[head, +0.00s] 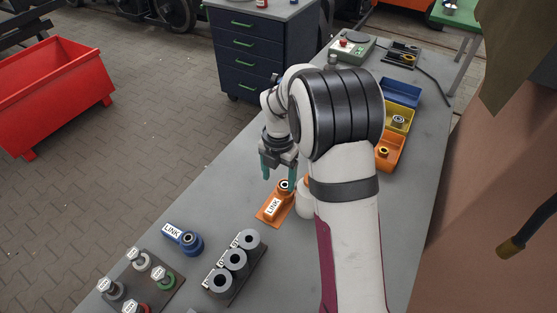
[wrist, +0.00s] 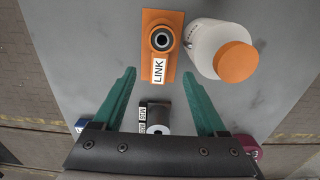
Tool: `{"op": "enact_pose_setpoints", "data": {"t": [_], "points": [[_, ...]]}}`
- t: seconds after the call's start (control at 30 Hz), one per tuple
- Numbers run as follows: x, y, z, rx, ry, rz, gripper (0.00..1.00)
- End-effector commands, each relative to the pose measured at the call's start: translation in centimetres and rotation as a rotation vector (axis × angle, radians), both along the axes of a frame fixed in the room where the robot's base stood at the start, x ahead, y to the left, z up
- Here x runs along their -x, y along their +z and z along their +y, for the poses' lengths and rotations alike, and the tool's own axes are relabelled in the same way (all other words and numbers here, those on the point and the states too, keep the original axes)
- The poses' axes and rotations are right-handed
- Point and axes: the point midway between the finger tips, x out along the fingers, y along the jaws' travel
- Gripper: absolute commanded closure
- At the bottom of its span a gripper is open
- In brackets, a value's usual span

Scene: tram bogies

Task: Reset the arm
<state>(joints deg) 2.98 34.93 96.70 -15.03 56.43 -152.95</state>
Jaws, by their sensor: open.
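My gripper (head: 277,172) is open, with two green fingers pointing down above the grey bench. Nothing is between its fingers. The fingers also show in the wrist view (wrist: 166,98). An orange part labelled LINK (head: 275,206) lies on an orange plate just below and beside the fingers. In the wrist view this orange link (wrist: 160,50) is beyond the fingertips. My arm hides part of the bench.
A white bottle with an orange cap (wrist: 236,60) stands right beside the orange link. A blue link (head: 183,239), a rack of grey rollers (head: 236,262) and a plate with labelled pegs (head: 140,282) are at the front. Blue, yellow and orange bins (head: 400,92) line the right edge.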

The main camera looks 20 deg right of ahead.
Motion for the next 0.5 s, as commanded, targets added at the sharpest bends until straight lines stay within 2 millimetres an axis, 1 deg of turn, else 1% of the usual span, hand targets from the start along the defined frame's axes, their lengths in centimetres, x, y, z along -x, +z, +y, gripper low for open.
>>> {"op": "enact_pose_setpoints", "data": {"t": [0.03,0.1,0.23,0.33,0.5], "points": [[-0.1,1.3,0.0,0.0,0.0,-0.004,0.26],[-0.1,3.0,0.0,0.001,0.0,-0.005,0.26],[-0.1,5.6,0.0,0.001,0.0,-0.004,0.26],[0.0,6.6,0.0,0.0,0.0,-0.001,0.26],[0.1,7.1,0.0,-0.001,-0.007,-0.001,0.26]]}}
